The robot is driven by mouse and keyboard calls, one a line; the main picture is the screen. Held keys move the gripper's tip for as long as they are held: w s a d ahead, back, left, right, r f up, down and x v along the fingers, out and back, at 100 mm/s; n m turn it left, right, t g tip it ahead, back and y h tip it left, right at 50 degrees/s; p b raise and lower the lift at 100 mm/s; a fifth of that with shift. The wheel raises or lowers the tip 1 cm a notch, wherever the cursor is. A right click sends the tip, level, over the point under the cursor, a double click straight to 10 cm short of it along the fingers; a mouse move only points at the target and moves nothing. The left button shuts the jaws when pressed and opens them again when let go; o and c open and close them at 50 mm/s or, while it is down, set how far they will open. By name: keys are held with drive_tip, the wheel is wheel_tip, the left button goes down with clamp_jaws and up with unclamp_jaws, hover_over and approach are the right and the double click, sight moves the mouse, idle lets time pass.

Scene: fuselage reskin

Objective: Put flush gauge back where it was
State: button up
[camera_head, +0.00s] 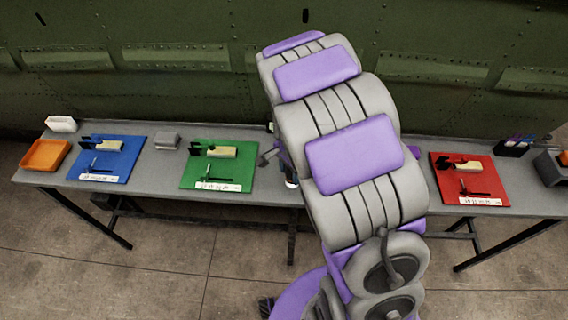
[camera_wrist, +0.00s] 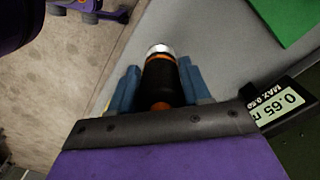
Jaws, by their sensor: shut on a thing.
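A black cylinder with orange bands and a silver end, which I take for the flush gauge (camera_wrist: 160,82), sits between the blue fingers of my gripper (camera_wrist: 159,90) in the wrist view. My gripper is shut on it. The silver end points away from the wrist, over the grey table and close to its edge. I cannot tell whether it touches the table. In the head view my arm hides most of the gripper, and only a bit of the dark cylinder with its pale end (camera_head: 291,183) shows beside the arm.
A dark piece with a pale "0.65" label (camera_wrist: 278,104) is close on the right in the wrist view. The grey table (camera_head: 160,182) carries a blue mat (camera_head: 120,168), a green mat (camera_head: 188,181) and a red mat (camera_head: 442,176), all with parts. An orange tray (camera_head: 45,155) stands far left.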

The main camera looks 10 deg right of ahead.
drive_tip(key=w+f, duration=0.1)
drive_tip(key=w, duration=0.1)
drive_tip(key=w+f+b, duration=0.1)
drive_tip(key=w, duration=0.1)
drive_tip(key=w+f+b, duration=0.1)
drive_tip(key=w+f, duration=0.1)
drive_tip(key=shift+w+a+f, duration=0.1)
drive_tip(key=shift+a, duration=0.2)
drive_tip(key=o, duration=1.1)
drive_tip(key=shift+c, duration=0.2)
